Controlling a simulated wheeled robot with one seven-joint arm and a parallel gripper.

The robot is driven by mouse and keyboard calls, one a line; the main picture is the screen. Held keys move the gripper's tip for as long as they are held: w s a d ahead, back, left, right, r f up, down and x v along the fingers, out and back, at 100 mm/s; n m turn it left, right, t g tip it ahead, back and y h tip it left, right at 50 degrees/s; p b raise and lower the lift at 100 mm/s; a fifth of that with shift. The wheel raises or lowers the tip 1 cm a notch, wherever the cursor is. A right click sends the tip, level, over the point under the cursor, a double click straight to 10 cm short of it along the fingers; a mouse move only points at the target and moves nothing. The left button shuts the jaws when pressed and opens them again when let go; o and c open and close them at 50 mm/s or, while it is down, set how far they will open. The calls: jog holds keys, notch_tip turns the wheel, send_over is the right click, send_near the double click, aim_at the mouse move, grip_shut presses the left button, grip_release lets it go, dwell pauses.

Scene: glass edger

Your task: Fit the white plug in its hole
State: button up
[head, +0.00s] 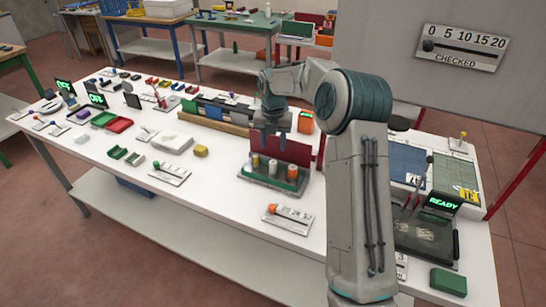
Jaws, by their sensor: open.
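My gripper (270,128) hangs over the work table with its fingers apart and nothing visible between them. Below and in front of it is a low holder (262,184) with a green top and a grey base. I cannot make out an empty hole or how deep each plug sits.
A scale plate with an orange knob (287,218) lies in front of the holder. A lit READY display (443,203) and a green block (449,282) are right. The white table front (225,205) is clear.

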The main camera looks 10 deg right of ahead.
jog(key=s+a+r+m+t+h, duration=0.1)
jog(key=s+r+m, duration=0.6)
jog(key=s+m, duration=0.15)
jog(key=s+r+m+t, duration=0.1)
jog(key=s+r+m, duration=0.55)
jog(key=s, duration=0.35)
jog(key=s+d+f+m+t+y, duration=0.1)
jog(key=s+f+m, duration=0.2)
jog(key=s+m, duration=1.3)
jog(key=s, duration=0.2)
jog(key=shift+s+m+t, duration=0.3)
jog(key=shift+s+m, duration=0.1)
